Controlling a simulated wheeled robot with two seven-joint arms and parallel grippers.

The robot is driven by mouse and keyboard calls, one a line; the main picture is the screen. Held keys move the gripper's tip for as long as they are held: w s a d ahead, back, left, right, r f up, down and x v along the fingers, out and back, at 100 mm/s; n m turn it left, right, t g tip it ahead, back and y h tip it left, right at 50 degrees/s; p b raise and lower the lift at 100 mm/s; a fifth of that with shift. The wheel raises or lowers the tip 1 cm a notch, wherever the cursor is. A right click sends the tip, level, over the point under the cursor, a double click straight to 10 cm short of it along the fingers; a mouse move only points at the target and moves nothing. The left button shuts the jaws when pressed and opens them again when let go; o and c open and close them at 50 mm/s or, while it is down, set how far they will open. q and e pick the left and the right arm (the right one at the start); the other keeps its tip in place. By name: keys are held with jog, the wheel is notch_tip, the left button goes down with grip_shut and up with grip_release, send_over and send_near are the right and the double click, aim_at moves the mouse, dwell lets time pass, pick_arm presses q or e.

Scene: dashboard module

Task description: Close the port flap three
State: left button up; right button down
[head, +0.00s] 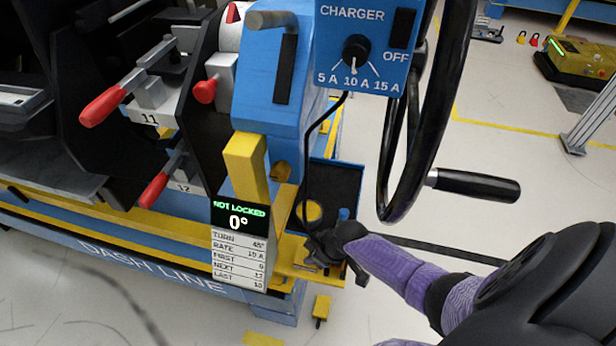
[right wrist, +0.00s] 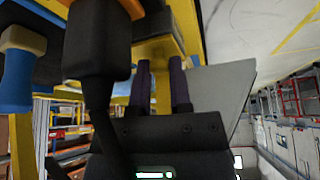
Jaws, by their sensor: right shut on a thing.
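No flap marked three can be made out in either view. My right gripper (head: 322,246) reaches in from the right at the front corner of the module, beside the open dark tray (head: 340,185). In the right wrist view its two purple fingers (right wrist: 160,82) are shut on a yellow part (right wrist: 160,48) under the module's edge. I cannot tell whether this part is the port flap. In the head view the gripper hides most of what it holds. My left gripper is not in view.
A blue charger box (head: 362,45) hangs above, its black cable (head: 306,165) running down near my right gripper. A black handwheel (head: 385,190) with a crank handle (head: 475,186) stands close above my right arm. A display (head: 238,218) reads NOT LOCKED, 0°. Red-handled clamps (head: 103,106) are at left.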

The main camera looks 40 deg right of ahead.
jog(key=shift+s+f, duration=0.1)
jog(key=c, duration=0.5)
grip_release()
jog(key=shift+c, duration=0.2)
